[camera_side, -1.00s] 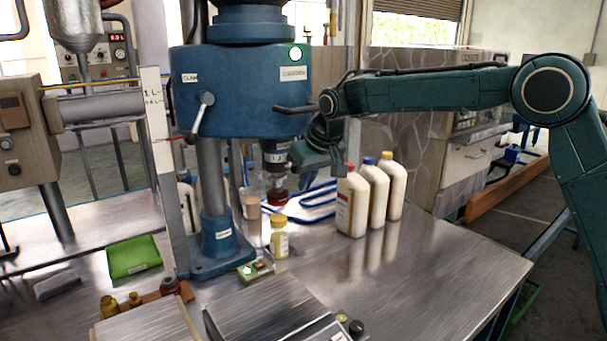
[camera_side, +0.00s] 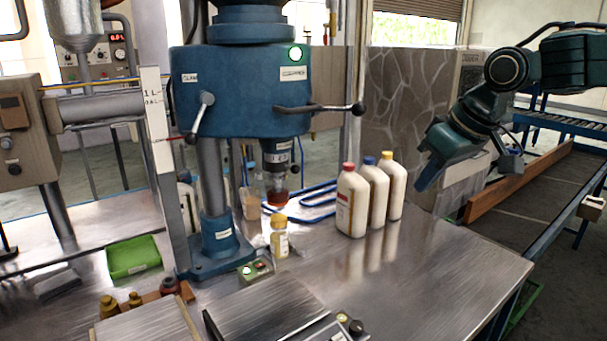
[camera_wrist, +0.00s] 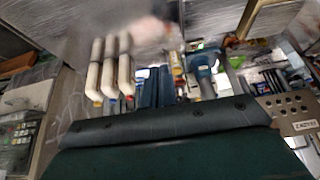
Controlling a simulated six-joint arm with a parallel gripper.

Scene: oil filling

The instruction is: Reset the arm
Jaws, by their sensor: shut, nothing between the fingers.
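My gripper (camera_side: 426,183) hangs at the right in the side view, pointing down and to the left. It is shut and empty, apart from everything on the table. It appears right of the white bottles with a red cap (camera_side: 351,205), a blue cap (camera_side: 377,185) and a yellow cap (camera_side: 396,190). The bottles stand upright in a row and also show in the wrist view (camera_wrist: 93,78). The wrist view is tilted and blurred, with a dark green part of my arm across its bottom.
A blue press-like machine (camera_side: 240,92) with a side lever (camera_side: 320,108) stands left of the bottles. A small yellow-capped bottle (camera_side: 279,240), green tray (camera_side: 134,257) and flat metal plate (camera_side: 265,308) are on the metal table (camera_side: 420,270). The table's right front is clear.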

